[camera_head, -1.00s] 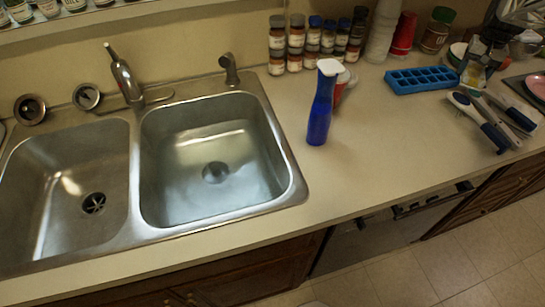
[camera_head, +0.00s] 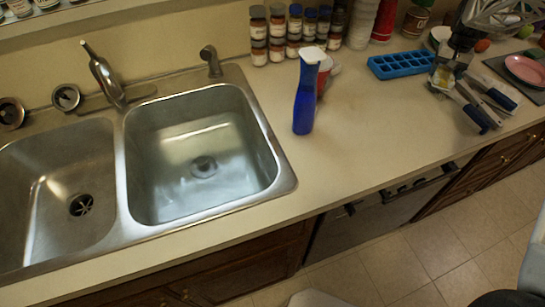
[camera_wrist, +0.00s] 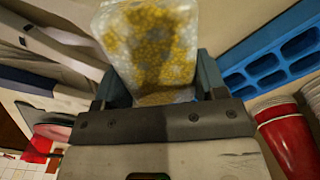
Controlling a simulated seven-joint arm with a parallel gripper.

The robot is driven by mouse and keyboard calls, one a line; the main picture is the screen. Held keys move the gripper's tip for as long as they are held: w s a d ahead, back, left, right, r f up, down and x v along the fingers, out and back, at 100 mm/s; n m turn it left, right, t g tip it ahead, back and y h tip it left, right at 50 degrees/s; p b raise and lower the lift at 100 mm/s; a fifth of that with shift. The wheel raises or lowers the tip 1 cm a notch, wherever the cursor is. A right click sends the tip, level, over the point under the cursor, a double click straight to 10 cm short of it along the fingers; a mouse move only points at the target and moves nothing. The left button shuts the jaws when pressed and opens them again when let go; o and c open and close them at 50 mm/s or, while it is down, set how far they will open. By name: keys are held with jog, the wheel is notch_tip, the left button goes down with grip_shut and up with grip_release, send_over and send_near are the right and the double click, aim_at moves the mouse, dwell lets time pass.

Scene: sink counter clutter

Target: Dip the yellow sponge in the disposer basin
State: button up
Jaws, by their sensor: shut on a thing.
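The yellow sponge (camera_wrist: 150,45), blotched yellow and pale, is gripped between the two fingers of my gripper (camera_wrist: 158,85) in the wrist view. In the head view my gripper (camera_head: 450,66) is at the upper right, above the counter beside the blue ice tray. The sponge (camera_head: 440,76) shows there as a small pale-yellow patch under the gripper. The sink is at the left, far from the gripper. Its left basin (camera_head: 45,175) has a dark drain with a star-shaped opening (camera_head: 81,205). Its right basin (camera_head: 165,190) has a round grey drain (camera_head: 203,166).
A blue bottle with a white top (camera_head: 305,100) stands between sink and gripper. The blue ice tray (camera_head: 403,65) and dark-handled utensils (camera_head: 475,108) lie near the gripper. Spice jars (camera_head: 277,35) line the wall. The faucet (camera_head: 103,75) stands behind the basins. The front-middle counter is clear.

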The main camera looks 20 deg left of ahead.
aim_at(446, 70)
jog(key=shift+f, duration=0.8)
jog(key=shift+c, duration=0.6)
jog(key=shift+s+f, duration=0.1)
jog(key=shift+f, duration=0.1)
jog(key=shift+s+f, duration=0.15)
jog(key=shift+f, duration=0.2)
jog(key=shift+r, duration=0.15)
jog(key=shift+w+r, duration=0.15)
jog(key=shift+r, duration=1.65)
jog(key=shift+w+r, duration=0.1)
jog(key=shift+r, duration=1.7)
jog(key=shift+r, duration=0.15)
jog(key=shift+w+a+r, duration=0.1)
jog(key=shift+a+r, duration=0.05)
jog(key=shift+r, duration=0.65)
jog(key=shift+w+a+r, duration=0.1)
jog(key=shift+a+r, duration=0.1)
jog(key=shift+r, duration=0.6)
jog(key=shift+w+a+r, duration=0.1)
jog(key=shift+a+r, duration=0.05)
jog(key=shift+r, duration=0.65)
